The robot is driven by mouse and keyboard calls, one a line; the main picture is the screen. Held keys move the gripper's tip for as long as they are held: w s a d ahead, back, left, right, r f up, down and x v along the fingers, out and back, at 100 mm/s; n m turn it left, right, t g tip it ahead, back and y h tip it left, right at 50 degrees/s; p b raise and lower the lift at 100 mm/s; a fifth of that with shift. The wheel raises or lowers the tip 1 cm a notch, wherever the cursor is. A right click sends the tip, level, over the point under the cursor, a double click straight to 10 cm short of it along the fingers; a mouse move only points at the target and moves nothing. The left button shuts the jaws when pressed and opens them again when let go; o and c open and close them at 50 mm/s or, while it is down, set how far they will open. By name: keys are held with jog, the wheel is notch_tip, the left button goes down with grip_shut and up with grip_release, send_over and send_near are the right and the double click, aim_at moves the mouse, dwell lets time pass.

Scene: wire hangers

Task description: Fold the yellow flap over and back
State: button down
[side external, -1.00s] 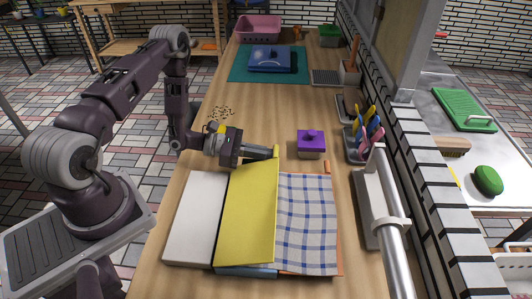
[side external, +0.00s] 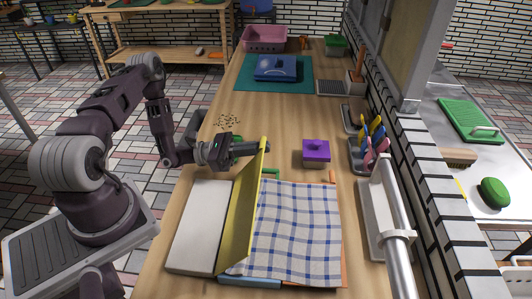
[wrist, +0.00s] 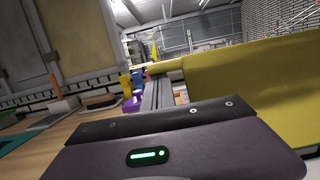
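The yellow flap (side external: 243,205) stands nearly upright along its lower edge, between a white panel (side external: 199,228) on the left and a blue-and-white checked cloth (side external: 295,230) on the right. My gripper (side external: 262,148) is at the flap's far upper end, its fingers lying across that end and tips just past the top edge. In the wrist view the fingers (wrist: 158,94) look close together with nothing visible between them. The flap (wrist: 250,90) fills the right side there. Contact between fingers and flap is hard to make out.
A purple lidded box (side external: 316,152) stands right of my gripper. A grey rail (side external: 392,215) and a holder with colourful utensils (side external: 372,145) line the right edge. A green thing (side external: 270,172) shows partly behind the flap.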

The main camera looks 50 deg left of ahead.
jog(key=shift+s+a+r, duration=0.6)
jog(key=shift+s+a, duration=0.15)
jog(key=shift+a, duration=0.05)
jog(key=s+a, duration=0.3)
jog(key=shift+s+a+r, duration=0.2)
jog(key=shift+s+r, duration=0.05)
dwell(0.8)
